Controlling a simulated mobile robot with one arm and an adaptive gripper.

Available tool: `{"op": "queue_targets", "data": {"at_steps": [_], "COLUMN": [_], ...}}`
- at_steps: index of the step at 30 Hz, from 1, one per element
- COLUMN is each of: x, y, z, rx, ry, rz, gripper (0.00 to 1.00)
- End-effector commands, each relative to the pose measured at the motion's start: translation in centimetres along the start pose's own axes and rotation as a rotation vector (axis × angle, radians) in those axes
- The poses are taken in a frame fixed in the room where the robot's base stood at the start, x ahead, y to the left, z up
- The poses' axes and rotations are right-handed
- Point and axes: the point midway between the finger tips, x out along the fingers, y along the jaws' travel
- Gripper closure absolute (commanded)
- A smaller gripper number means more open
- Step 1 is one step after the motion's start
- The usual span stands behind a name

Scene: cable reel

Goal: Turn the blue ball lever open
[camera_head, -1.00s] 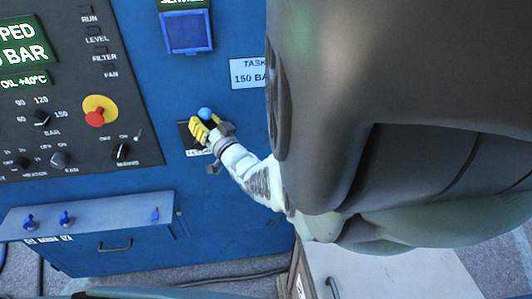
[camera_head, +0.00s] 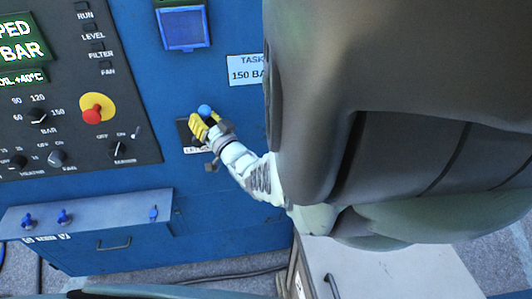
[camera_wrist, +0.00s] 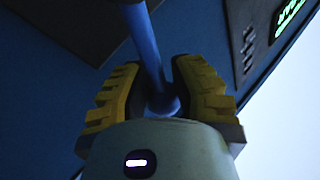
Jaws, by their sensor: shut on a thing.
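The blue ball lever (camera_head: 205,110) sticks out from a dark plate on the blue cabinet front, with its ball just above my gripper in the head view. My gripper (camera_head: 205,124) has yellow fingers at the lever. In the wrist view the blue lever (camera_wrist: 147,50) runs down between the two yellow finger pads of my gripper (camera_wrist: 160,92), with its ball end low between them. The fingers are shut on the lever near its ball. The lever's base is partly hidden by the gripper in the head view.
A control panel with a red emergency button (camera_head: 92,114) on yellow is to the left. A grey shelf (camera_head: 110,213) with small blue levers juts out below. A white-topped cabinet (camera_head: 385,272) stands at lower right. My arm hides much of the right side.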

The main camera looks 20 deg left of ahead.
Motion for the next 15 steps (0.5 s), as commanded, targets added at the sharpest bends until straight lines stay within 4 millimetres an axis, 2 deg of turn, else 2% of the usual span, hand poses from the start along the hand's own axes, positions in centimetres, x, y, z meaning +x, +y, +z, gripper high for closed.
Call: {"op": "queue_targets", "data": {"at_steps": [1, 15], "x": [-0.01, 0.06], "y": [0.81, 0.86], "z": [-1.07, -1.0], "rx": [-0.006, 0.022], "ry": [0.029, 0.049], "rz": [0.009, 0.006], "gripper": [1.0, 1.0]}}
